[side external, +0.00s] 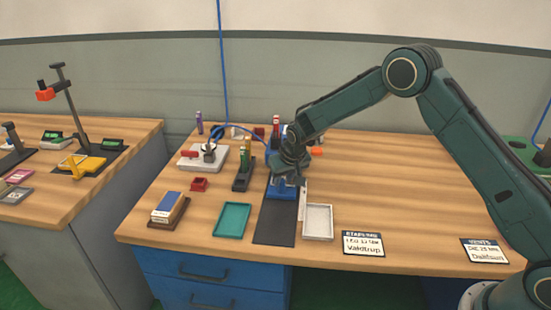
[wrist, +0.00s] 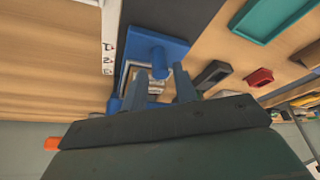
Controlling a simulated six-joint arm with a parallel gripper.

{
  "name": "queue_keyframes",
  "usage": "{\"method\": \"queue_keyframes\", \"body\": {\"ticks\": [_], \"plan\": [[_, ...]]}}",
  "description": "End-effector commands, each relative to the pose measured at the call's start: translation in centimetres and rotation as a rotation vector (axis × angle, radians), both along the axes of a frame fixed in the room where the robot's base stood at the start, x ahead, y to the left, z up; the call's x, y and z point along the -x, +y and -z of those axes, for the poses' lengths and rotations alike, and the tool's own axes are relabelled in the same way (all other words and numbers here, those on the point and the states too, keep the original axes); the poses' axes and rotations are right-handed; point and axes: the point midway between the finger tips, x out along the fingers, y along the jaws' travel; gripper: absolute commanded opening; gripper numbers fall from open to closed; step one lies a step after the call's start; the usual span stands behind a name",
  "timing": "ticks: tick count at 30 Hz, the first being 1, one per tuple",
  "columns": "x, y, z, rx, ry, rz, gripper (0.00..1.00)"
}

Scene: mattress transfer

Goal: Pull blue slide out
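A blue slide (wrist: 171,44) is a flat blue plate with an upright round blue knob (wrist: 159,62) in the wrist view. In the side view the blue plate (side external: 282,192) lies on a dark mat, partly hidden by my wrist. My gripper (wrist: 161,76) points down over it, with its two grey fingers apart on either side of the knob. I see no clear grip on the knob. A metal-coloured part (wrist: 128,72) shows beside the left finger. The fingertips are hidden in the side view.
A dark mat (side external: 274,226) runs toward the front edge. A teal tray (side external: 233,220) lies left of it and a white tray (side external: 318,221) right. A white ruled strip (side external: 303,200) stands beside the mat. A black holder (side external: 243,178) and a red box (side external: 199,184) are left.

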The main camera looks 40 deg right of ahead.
Motion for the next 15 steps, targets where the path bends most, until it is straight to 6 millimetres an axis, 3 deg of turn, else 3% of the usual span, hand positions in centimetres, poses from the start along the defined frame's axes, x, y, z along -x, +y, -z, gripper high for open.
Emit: {"method": "queue_keyframes", "body": {"ticks": [6, 15], "plan": [[-0.8, -0.2, 1.9, 0.000, 0.000, 0.000, 0.29], [-1.1, -0.2, 2.7, 0.000, 0.000, 0.000, 0.29]]}}
